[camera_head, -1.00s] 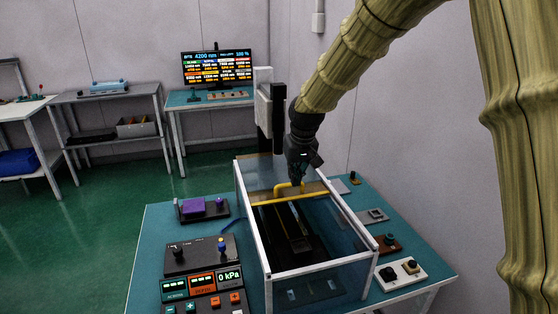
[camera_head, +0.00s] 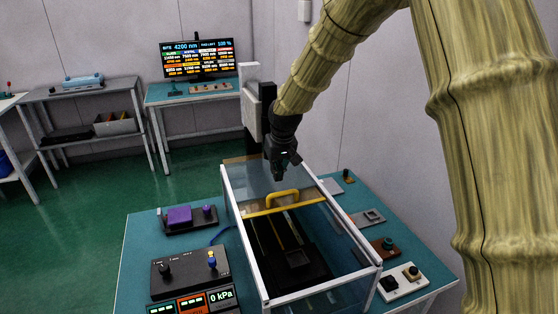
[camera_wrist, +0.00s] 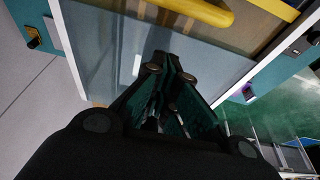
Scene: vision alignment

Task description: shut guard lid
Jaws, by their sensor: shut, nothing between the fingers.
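The guard lid (camera_head: 262,178) is a clear sliding panel on top of a glass-walled enclosure (camera_head: 250,262). It covers the rear part, and the front part of the top is open. A yellow bar (camera_head: 310,203) edges the lid, with an arched yellow handle (camera_head: 282,198) on it. My gripper (camera_head: 280,176) is shut and empty, just behind and apart from the handle, over the clear panel. In the wrist view, my gripper (camera_wrist: 165,62) points at the panel (camera_wrist: 115,45), with the handle (camera_wrist: 197,11) at the top edge. Whether the fingertips touch the panel cannot be told.
A control box (camera_head: 190,272) with knobs and a purple block (camera_head: 180,216) stand left of the enclosure. Small switch units, including a white one (camera_head: 403,284), line the right of the teal table (camera_head: 135,250). A grey column stands behind the enclosure.

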